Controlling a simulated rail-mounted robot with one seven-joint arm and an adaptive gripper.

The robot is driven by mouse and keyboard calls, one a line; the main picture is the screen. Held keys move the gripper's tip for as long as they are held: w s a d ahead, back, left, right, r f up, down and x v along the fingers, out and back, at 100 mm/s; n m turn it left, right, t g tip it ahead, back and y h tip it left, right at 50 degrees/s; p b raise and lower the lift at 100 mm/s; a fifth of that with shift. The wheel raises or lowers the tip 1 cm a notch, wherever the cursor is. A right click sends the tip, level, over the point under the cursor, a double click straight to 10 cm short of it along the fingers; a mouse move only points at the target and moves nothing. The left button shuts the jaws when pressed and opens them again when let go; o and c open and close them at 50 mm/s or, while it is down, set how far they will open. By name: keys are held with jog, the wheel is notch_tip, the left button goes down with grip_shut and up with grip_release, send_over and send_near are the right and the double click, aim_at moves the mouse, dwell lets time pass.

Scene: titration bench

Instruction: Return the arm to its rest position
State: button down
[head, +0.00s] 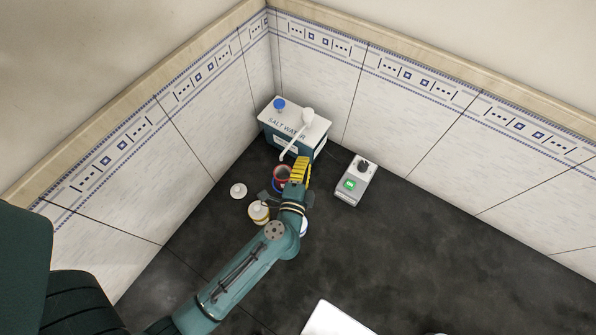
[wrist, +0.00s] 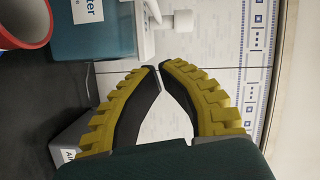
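My gripper (wrist: 160,68) has yellow, ribbed fingers with black inner faces. In the wrist view their tips come together almost to touching, and only tile wall shows between them, so it holds nothing. In the head view my gripper (head: 300,171) is over the bench, just right of a red-rimmed cup (head: 281,173) and in front of the salt water box (head: 296,124). My arm reaches up to it from the bottom of the picture. The cup's red rim (wrist: 36,44) also shows at the wrist view's top left, apart from the fingers.
A white spout hangs from the salt water box near the fingers. A grey device (head: 356,181) with a green display stands to the right. A white round piece (head: 238,190) and a yellowish jar (head: 258,212) stand left of my gripper. Tiled walls (head: 420,120) close the corner; the bench's right side is mostly clear.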

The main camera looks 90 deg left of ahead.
jog(key=v, duration=0.6)
jog(key=shift+s+a+b, duration=0.1)
jog(key=shift+s+b, duration=0.2)
jog(key=shift+b, duration=0.1)
